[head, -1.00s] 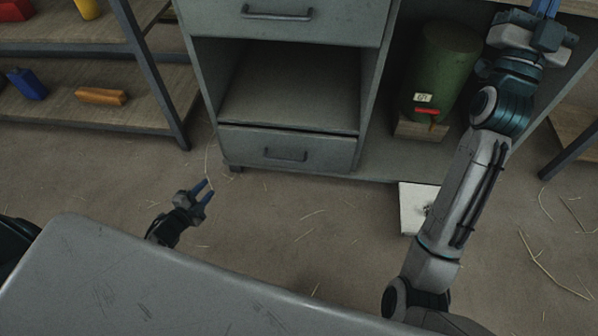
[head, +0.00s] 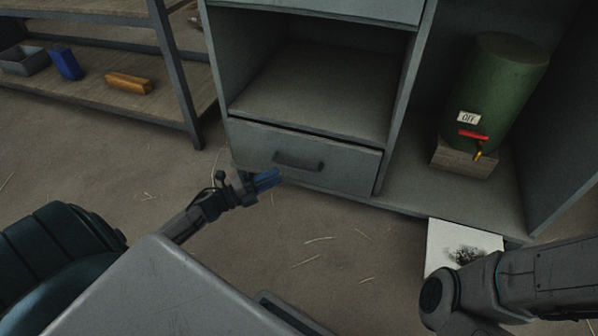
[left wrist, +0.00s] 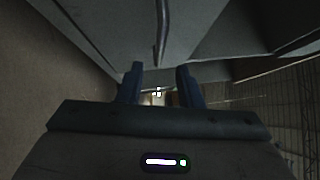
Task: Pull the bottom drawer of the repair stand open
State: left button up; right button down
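The bottom drawer (head: 345,165) of the grey repair stand (head: 410,95) looks shut. Its dark bar handle (head: 298,162) is on the front. My left gripper (head: 268,180) is just in front of the drawer, close to the handle's left end and a little below it. In the left wrist view the two fingers (left wrist: 158,72) are apart with nothing between them. The handle (left wrist: 161,38) shows there as a thin dark bar ahead of the gap, against the grey drawer front (left wrist: 105,28). My right arm is at the lower right of the head view; its gripper is out of view.
An open bay (head: 315,90) is above the drawer. A green tank (head: 503,85) with a red tap lever stands on a wooden block (head: 465,158) at right. A white stained sheet (head: 440,240) lies before the stand. A shelf (head: 100,100) is at left. Bare floor lies before the drawer.

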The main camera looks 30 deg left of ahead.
aim_at(296, 168)
pick_arm(q)
jog(key=b+x, duration=0.2)
jog(key=x, duration=0.6)
jog(key=shift+w+b, duration=0.1)
jog(key=shift+b, duration=0.25)
grip_shut()
